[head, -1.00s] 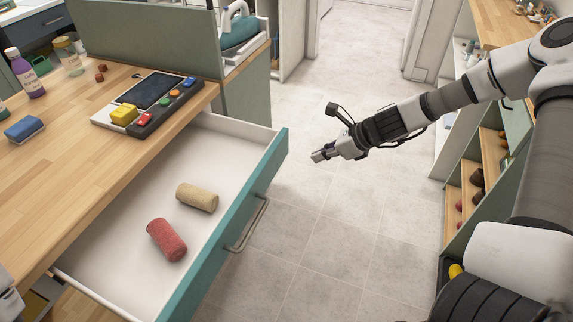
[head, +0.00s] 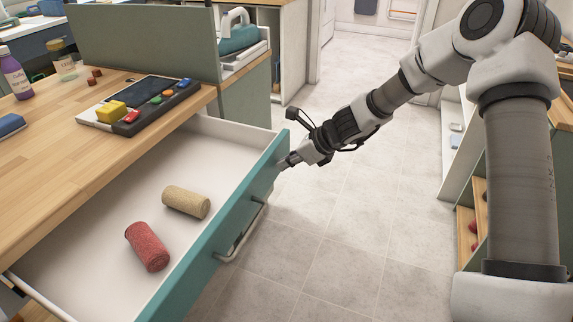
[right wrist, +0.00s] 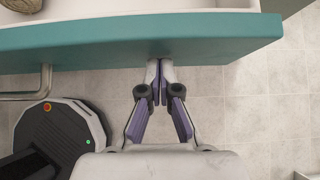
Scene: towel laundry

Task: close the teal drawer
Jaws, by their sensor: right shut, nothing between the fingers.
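The teal drawer (head: 212,248) is pulled out from under the wooden counter. A rolled red towel (head: 147,246) and a rolled beige towel (head: 186,202) lie inside it. Its metal bar handle (head: 243,234) is on the front. My right gripper (head: 284,165) is shut and empty, its fingertips at the outer face of the drawer front near the far end. In the right wrist view the fingertips (right wrist: 159,68) are right by the teal front (right wrist: 130,38), with the handle (right wrist: 32,88) to the left. I cannot tell for sure whether they touch. My left gripper is not in view.
The counter (head: 50,165) holds a device with coloured buttons (head: 140,103), a purple bottle (head: 14,73), a jar (head: 64,60) and a blue sponge (head: 10,124). A green panel (head: 140,40) stands behind. Shelves (head: 468,225) stand at right. The tiled floor (head: 330,240) between is clear.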

